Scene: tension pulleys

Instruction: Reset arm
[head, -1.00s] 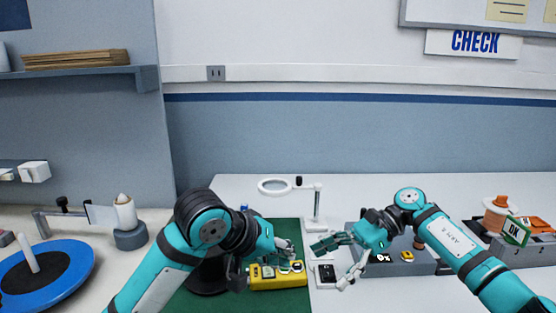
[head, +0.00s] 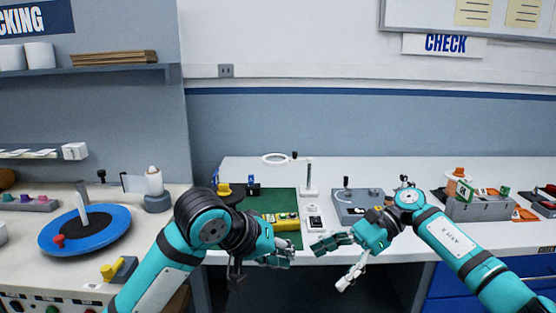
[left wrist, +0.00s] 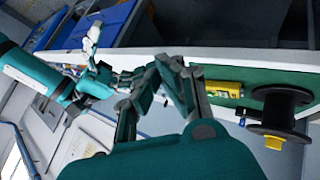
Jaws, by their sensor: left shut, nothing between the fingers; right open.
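My left arm comes in from the left in the head view. Its gripper (head: 284,254) is shut and empty, in front of the green mat's near edge and apart from the yellow box (head: 280,221). In the left wrist view the left gripper's teal fingers (left wrist: 165,72) close toward each other with nothing between them. My right gripper (head: 334,262) is open and empty near the bench's front edge, to the right of the left gripper. It also shows in the left wrist view (left wrist: 98,65).
The green mat (head: 285,197) lies on the white bench (head: 365,172). A magnifier lamp (head: 309,178), a grey box (head: 350,208) and a grey bin (head: 470,209) stand there. A black spool (left wrist: 276,110) shows in the left wrist view. At left is a blue turntable (head: 60,240).

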